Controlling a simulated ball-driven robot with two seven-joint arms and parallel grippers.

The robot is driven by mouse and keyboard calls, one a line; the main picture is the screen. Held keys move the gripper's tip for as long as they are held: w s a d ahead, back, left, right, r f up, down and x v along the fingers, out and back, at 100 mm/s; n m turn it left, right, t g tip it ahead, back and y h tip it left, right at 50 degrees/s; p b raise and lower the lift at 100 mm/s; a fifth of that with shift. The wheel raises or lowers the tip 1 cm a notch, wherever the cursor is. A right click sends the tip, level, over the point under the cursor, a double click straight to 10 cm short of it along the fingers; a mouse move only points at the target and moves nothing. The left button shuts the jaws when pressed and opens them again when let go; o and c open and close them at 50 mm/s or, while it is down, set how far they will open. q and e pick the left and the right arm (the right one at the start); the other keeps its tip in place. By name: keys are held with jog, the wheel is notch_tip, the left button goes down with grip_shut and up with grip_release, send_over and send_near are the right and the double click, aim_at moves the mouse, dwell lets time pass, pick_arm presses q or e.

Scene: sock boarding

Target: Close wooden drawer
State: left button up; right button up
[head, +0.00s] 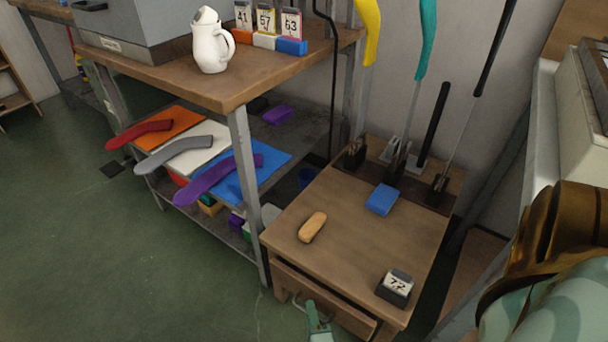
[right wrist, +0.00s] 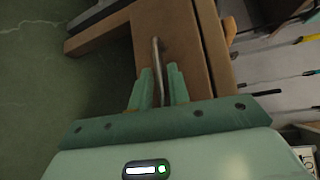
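The wooden drawer (head: 322,300) is under the top of a small wooden table (head: 350,232), in the lower middle of the head view. A dark gap above its front shows it pulled out a little. In the right wrist view, the drawer front (right wrist: 188,45) is close, with a bent metal handle (right wrist: 157,58). My right gripper (head: 318,325) is at the drawer front; in the right wrist view its two green fingers (right wrist: 160,78) are close together on either side of the handle bar. Contact with both fingers is hard to see. My left gripper is out of view.
On the small table are a tan bar (head: 312,227), a blue block (head: 382,199), a dark number holder (head: 395,286) and upright tools at the back. A workbench (head: 225,85) with a white jug (head: 211,45) stands to the left.

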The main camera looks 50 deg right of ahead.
aim_at(318, 303)
jog(key=shift+w+d, duration=0.1)
grip_shut()
jog(key=shift+w+d, duration=0.15)
jog(key=shift+d, duration=1.9)
grip_release()
jog(key=shift+d, duration=0.1)
